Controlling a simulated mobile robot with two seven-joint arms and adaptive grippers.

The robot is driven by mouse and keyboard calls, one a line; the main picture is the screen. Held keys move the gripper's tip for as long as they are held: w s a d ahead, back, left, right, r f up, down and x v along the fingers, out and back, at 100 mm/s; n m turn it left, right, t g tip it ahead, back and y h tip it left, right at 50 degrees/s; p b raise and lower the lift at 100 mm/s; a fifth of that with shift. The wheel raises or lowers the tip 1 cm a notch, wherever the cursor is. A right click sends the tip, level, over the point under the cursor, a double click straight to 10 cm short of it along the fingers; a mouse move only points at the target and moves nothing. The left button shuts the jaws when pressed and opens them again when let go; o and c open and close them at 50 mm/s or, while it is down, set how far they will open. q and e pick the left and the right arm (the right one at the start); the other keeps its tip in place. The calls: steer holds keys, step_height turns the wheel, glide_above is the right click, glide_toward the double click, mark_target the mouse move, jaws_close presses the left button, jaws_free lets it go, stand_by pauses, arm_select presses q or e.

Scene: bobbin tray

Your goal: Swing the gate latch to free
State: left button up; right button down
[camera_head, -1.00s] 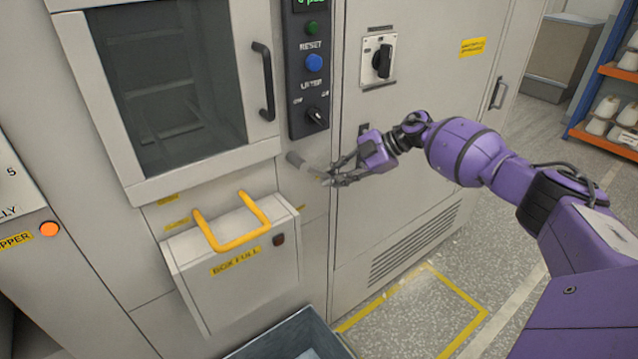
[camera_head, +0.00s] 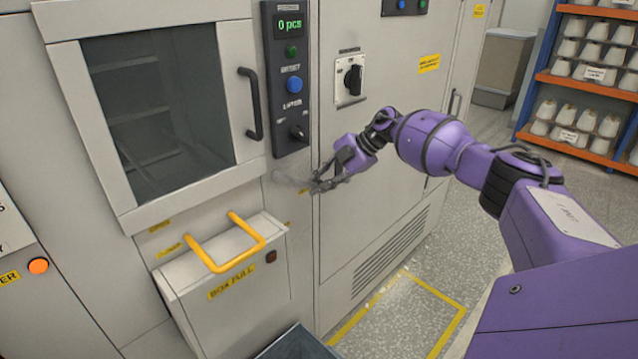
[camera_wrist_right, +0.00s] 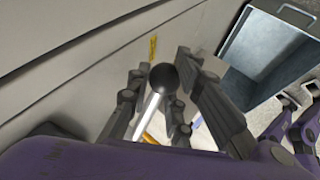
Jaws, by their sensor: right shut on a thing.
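The latch lever (camera_head: 288,181) sticks out from the grey machine front, below the dark control panel and right of the window door. In the head view it looks pale and blurred. In the right wrist view it is a light rod with a dark ball knob (camera_wrist_right: 163,77) at its end. My right gripper (camera_head: 319,186) is at the lever's outer end, its fingers on either side of the rod and shut on it. The fingers partly hide the lever, and its pivot is unclear.
A box with a yellow handle (camera_head: 237,262) and a "BOX FULL" label juts out at lower left of the lever. A grey-blue bin (camera_head: 300,343) stands below. A rotary switch (camera_head: 298,131) and a door handle (camera_head: 250,103) are above. The floor at right is open.

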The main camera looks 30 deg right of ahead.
steer(key=shift+w+a+r, duration=0.2)
steer(key=shift+w+r, duration=0.05)
steer(key=shift+r, duration=0.3)
steer(key=c, duration=1.9)
jaws_free()
steer(key=shift+c, duration=0.2)
steer(key=o, duration=0.3)
steer(key=shift+f, duration=0.1)
steer(key=shift+s, duration=0.15)
steer(key=shift+d, duration=0.1)
steer(key=v, duration=1.2)
steer(key=shift+f, duration=0.15)
steer(key=shift+s, duration=0.1)
